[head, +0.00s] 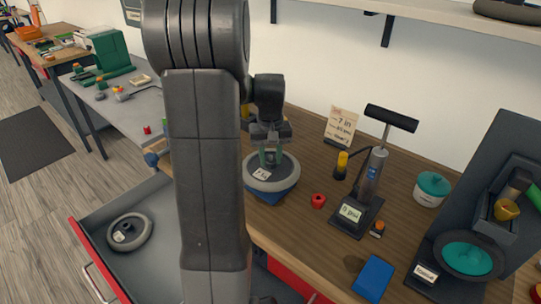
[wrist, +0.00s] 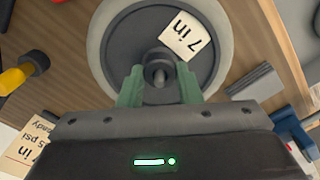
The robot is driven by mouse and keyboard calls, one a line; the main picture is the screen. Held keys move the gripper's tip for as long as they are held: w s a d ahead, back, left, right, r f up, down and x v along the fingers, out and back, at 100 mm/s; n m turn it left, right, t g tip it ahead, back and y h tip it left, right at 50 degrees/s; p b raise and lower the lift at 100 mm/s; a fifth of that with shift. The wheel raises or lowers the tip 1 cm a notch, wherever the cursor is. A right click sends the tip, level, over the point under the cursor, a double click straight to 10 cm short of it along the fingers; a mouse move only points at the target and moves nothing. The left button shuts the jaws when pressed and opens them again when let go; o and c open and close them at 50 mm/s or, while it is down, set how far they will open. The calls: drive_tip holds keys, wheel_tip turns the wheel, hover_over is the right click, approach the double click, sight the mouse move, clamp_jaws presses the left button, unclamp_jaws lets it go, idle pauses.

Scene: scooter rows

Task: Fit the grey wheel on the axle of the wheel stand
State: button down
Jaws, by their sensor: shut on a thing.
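The grey wheel (head: 262,184) has a pale grey tyre, a dark disc and a "7 in" tag. It lies flat over a blue base (head: 284,195) on the wooden bench. My gripper (head: 271,158) is above its middle. In the wrist view the wheel (wrist: 110,40) fills the top, and the green fingers of my gripper (wrist: 159,88) are shut on its dark central hub. The blue base is mostly hidden under the wheel, and I cannot see whether an axle passes through it.
A pump (head: 372,175) with a gauge, a red knob (head: 318,201), a yellow-handled tool (head: 341,165), a sign (head: 341,126) and a teal pot (head: 432,188) stand right of the wheel. A blue block (head: 373,279) lies in front. An open drawer (head: 165,215) holds another wheel (head: 129,231).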

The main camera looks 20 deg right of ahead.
drive_tip(key=shift+f, duration=0.25)
drive_tip(key=c, duration=0.9)
unclamp_jaws()
drive_tip(key=shift+c, duration=0.2)
wheel_tip(320, 180, up, 14)
drive_tip(key=shift+f, duration=0.2)
wheel_tip(320, 180, down, 14)
drive_tip(key=shift+r, duration=0.45)
